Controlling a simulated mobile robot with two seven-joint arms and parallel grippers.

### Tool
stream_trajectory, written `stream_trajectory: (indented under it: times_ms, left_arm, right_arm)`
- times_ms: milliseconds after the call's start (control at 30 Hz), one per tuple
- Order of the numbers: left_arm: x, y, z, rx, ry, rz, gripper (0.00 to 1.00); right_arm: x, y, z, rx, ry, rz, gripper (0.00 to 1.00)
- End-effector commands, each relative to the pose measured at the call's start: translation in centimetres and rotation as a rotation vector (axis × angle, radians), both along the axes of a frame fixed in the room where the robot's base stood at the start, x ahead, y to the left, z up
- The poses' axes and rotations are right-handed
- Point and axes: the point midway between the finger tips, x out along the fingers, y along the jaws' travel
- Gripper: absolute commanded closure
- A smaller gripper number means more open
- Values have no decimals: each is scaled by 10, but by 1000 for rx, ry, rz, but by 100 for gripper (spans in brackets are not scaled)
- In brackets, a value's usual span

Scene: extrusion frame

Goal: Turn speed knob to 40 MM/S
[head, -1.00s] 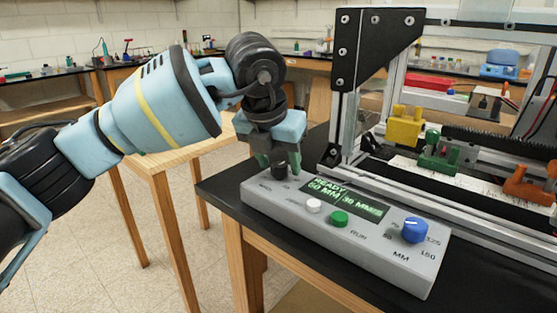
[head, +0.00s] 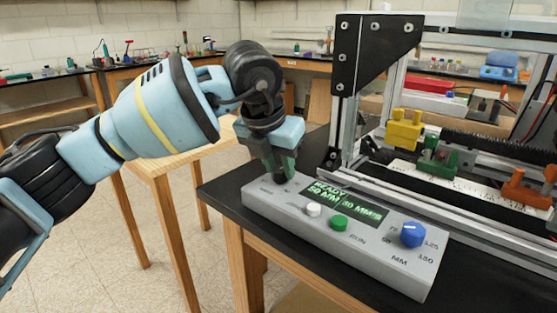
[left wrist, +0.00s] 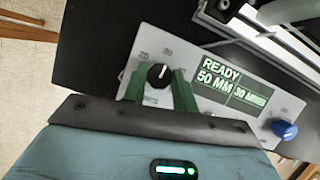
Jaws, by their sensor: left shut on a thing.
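The grey control box (head: 340,240) sits on the black bench top. Its black speed knob (left wrist: 160,75) is at the box's left end, with a white pointer line up near the top of its face in the left wrist view. My left gripper (head: 281,175) comes down from above, its green fingers shut on the knob, one on each side; the fingers also show in the left wrist view (left wrist: 160,87). In the head view the fingers mostly hide the knob. The display (head: 343,202) reads READY, 50 MM and 30 MM/S. My right gripper is not in view.
A white button (head: 314,209), a green button (head: 339,222) and a blue knob (head: 413,234) sit on the box. An aluminium extrusion frame (head: 347,125) stands close behind it, with yellow, green and orange parts. The floor at left is open.

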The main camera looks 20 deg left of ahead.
Motion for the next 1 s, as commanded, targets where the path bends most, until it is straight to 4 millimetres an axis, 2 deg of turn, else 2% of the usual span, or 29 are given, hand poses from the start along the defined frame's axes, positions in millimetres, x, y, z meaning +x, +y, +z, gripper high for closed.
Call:
stream_trajectory:
  times_ms: [700,1000]
  left_arm:
    - [1,3,5,-3,-2,-623,95]
    - [2,3,4,-3,-3,-834,95]
  right_arm:
    - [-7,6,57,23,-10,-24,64]
    - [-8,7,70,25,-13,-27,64]
